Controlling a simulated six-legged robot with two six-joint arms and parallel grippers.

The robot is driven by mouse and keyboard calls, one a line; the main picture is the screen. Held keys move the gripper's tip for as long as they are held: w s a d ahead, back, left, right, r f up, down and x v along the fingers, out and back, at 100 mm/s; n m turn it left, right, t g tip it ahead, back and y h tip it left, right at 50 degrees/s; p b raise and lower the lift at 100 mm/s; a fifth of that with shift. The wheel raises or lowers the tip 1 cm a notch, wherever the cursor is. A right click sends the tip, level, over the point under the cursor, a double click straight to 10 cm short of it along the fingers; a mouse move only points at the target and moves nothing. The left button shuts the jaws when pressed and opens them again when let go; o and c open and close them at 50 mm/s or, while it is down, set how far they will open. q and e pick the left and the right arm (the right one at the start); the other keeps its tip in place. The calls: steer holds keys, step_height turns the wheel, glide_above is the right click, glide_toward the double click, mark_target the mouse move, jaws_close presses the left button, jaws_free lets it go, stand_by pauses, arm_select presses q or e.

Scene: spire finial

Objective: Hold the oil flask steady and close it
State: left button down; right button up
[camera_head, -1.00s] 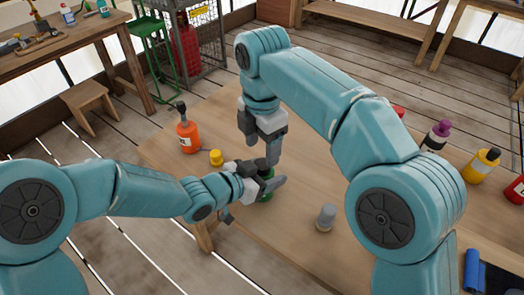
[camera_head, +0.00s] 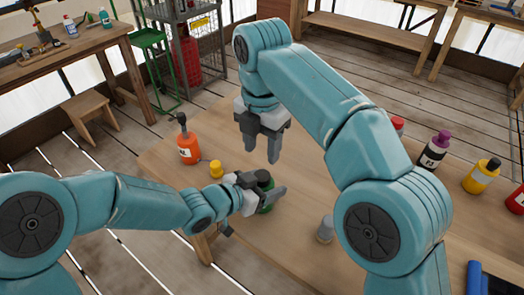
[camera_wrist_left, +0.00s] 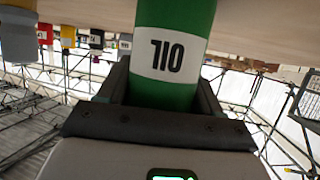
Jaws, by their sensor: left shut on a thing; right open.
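The oil flask is a green bottle with a white label, large in the left wrist view (camera_wrist_left: 176,75), where the label reads upside down. In the head view it stands on the table, mostly hidden by my left gripper (camera_head: 266,191), which is shut around its body. A dark top (camera_head: 263,176) shows on the flask; I cannot tell whether it is a seated cap. My right gripper (camera_head: 261,151) is open and empty, pointing down above the flask and apart from it. The flask's top is out of frame in the left wrist view.
An orange bottle (camera_head: 188,147) and a small yellow item (camera_head: 216,169) stand at the left of the table. A grey cylinder (camera_head: 325,228) stands to the right of the flask. A purple-capped bottle (camera_head: 434,150) and a yellow bottle (camera_head: 482,176) stand farther right, beyond my right arm.

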mark_target(262, 175)
step_height(262, 175, down, 8)
steer(key=shift+r, duration=0.15)
stand_by(0.4)
steer(key=c, duration=0.9)
steer(key=m, duration=0.3)
steer(key=o, duration=1.2)
steer(key=shift+r, duration=0.1)
